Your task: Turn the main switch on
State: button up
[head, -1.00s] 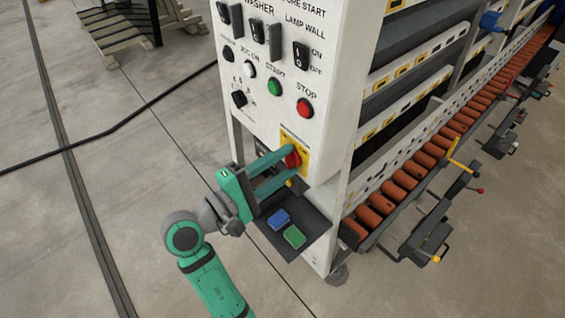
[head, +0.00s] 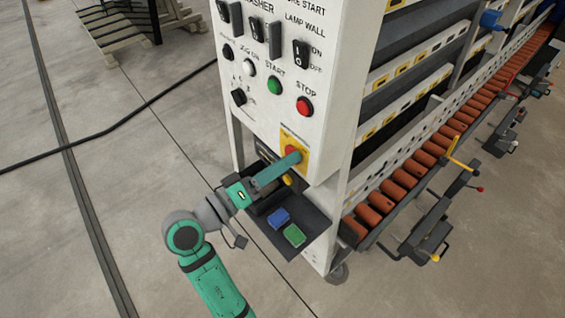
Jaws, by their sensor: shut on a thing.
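The main switch (head: 292,152) is a red knob on a yellow plate (head: 302,172), low on the white control panel. My gripper (head: 292,160) reaches it from the lower left, with its fingertips at the red knob. It is shut on the knob. The fingers now line up one over the other in the head view, so only one shows clearly. They and my gripper hide part of the knob and the plate, and I cannot read the knob's position marks.
Above are a red stop button (head: 304,106), a green start button (head: 274,85) and black rocker switches (head: 301,53). Below is a dark shelf (head: 312,232) with a blue block (head: 279,216) and a green block (head: 295,235). A roller conveyor (head: 420,160) runs right.

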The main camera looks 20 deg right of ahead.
jog(key=shift+m, duration=1.1)
jog(key=shift+f, duration=0.1)
jog(key=o, duration=1.1)
jog(key=shift+c, duration=0.2)
jog(key=v, duration=1.1)
jog(key=shift+w, duration=0.1)
